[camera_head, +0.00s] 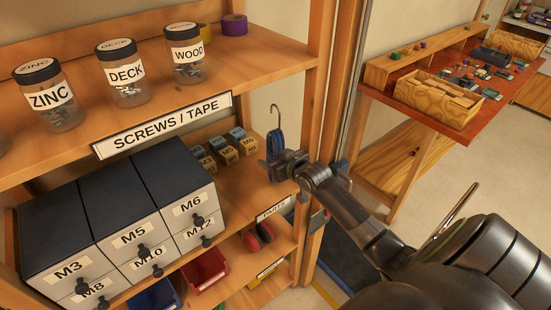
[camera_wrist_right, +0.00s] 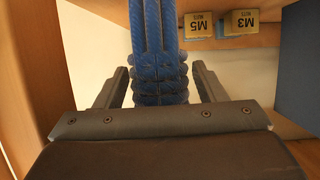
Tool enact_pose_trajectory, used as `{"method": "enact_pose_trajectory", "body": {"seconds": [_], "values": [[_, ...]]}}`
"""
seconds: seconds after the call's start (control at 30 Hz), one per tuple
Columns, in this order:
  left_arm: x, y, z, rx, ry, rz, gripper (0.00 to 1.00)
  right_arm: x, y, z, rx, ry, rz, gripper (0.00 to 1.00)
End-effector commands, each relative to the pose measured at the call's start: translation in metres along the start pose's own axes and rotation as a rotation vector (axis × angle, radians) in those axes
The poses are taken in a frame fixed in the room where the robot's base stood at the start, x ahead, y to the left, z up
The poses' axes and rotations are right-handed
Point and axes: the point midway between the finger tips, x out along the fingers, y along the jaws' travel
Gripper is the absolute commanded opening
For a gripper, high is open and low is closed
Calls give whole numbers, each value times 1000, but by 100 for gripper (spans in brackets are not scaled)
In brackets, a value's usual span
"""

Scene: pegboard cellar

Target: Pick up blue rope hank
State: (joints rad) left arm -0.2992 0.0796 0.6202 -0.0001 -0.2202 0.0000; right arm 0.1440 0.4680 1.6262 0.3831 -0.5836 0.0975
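The blue rope hank (camera_head: 275,142) hangs upright from a thin metal hook (camera_head: 274,112) below the upper shelf. It is a bundle of blue strands with wraps around its lower part. In the right wrist view the hank (camera_wrist_right: 157,50) runs down the middle between my fingers. My right gripper (camera_head: 280,164) is at the hank's lower end. In the wrist view its two fingers (camera_wrist_right: 160,85) stand apart on either side of the wraps, with narrow gaps showing. The hank's bottom is hidden behind my gripper body. My left gripper is not in view.
A grey drawer cabinet (camera_head: 117,220) is to the left. The upper shelf holds jars (camera_head: 122,72) and tape rolls (camera_head: 234,25). A wooden post (camera_head: 322,110) rises close right. Bins (camera_head: 207,270) sit below.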

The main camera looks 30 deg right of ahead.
Motion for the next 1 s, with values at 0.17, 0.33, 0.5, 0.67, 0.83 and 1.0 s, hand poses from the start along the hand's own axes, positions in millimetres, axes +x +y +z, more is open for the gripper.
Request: {"method": "enact_pose_trajectory", "body": {"seconds": [0.17, 0.33, 0.5, 0.67, 0.83, 1.0], "values": [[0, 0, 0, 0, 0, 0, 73, 0, 0, 0, 0, 0, 0, 40], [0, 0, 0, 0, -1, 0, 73, 0, 0, 0, 0, -1, 0, 18], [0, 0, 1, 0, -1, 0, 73, 0, 0, -1, -1, 2, 0, 17], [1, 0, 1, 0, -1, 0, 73, -1, 0, -3, -1, 2, 0, 17], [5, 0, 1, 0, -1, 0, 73, -5, 0, -14, -3, 5, -1, 17], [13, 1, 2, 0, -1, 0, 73, -18, 1, -30, -5, 3, 0, 17]]}}
